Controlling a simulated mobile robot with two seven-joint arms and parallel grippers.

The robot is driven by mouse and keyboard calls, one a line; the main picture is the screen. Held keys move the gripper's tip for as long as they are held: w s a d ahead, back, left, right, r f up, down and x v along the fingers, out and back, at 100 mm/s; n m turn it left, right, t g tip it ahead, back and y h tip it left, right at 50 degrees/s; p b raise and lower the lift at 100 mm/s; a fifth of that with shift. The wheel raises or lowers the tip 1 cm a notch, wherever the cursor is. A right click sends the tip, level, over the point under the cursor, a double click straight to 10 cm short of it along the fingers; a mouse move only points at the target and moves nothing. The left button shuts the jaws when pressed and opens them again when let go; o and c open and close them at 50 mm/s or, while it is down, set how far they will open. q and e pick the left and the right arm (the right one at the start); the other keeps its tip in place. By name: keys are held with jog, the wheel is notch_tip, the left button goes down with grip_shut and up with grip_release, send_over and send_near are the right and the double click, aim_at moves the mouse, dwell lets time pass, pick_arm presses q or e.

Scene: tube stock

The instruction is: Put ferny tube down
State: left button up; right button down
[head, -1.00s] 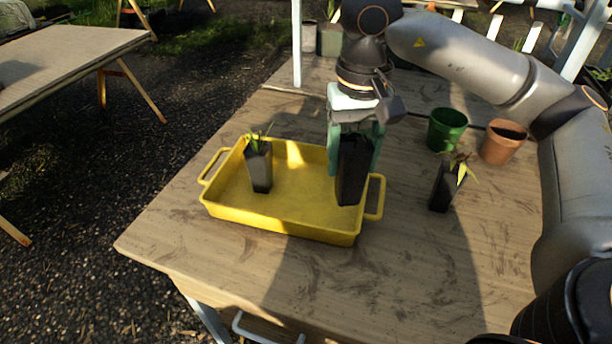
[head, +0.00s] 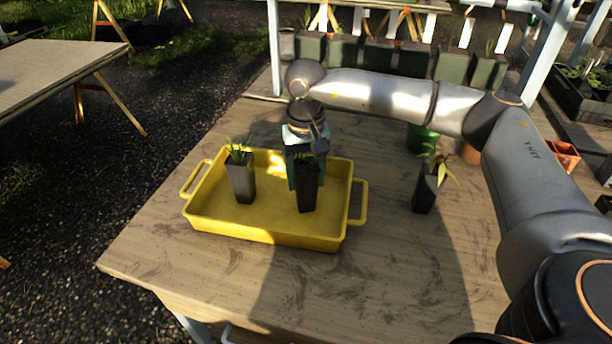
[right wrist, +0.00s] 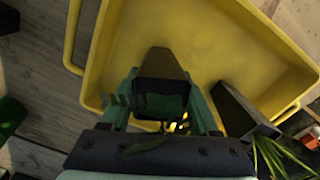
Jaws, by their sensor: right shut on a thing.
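The ferny tube (head: 307,192), a black tapered pot, is upright inside the yellow tray (head: 262,236), right of its middle. My right gripper (head: 306,172) is shut on it from above, with a teal finger on each side. The tube's foot appears at the tray floor; I cannot tell if it touches. In the right wrist view the held tube (right wrist: 162,65) sits between the fingers over the yellow floor, and dark green leaves partly show at its top. My left gripper is not in view.
Another black tube (head: 242,182) with grassy leaves stands in the tray's left part. A third black tube (head: 425,192) with yellow-green leaves stands on the table right of the tray. A green pot (head: 422,140) and a terracotta pot (head: 470,152) are behind. The table front is clear.

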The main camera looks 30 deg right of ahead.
jog(key=shift+f, duration=0.2)
jog(key=shift+c, duration=0.7)
grip_release()
jog(key=shift+r, duration=0.1)
notch_tip(320, 180, up, 12)
jog(key=shift+r+p, duration=0.15)
jog(key=shift+p, duration=0.2)
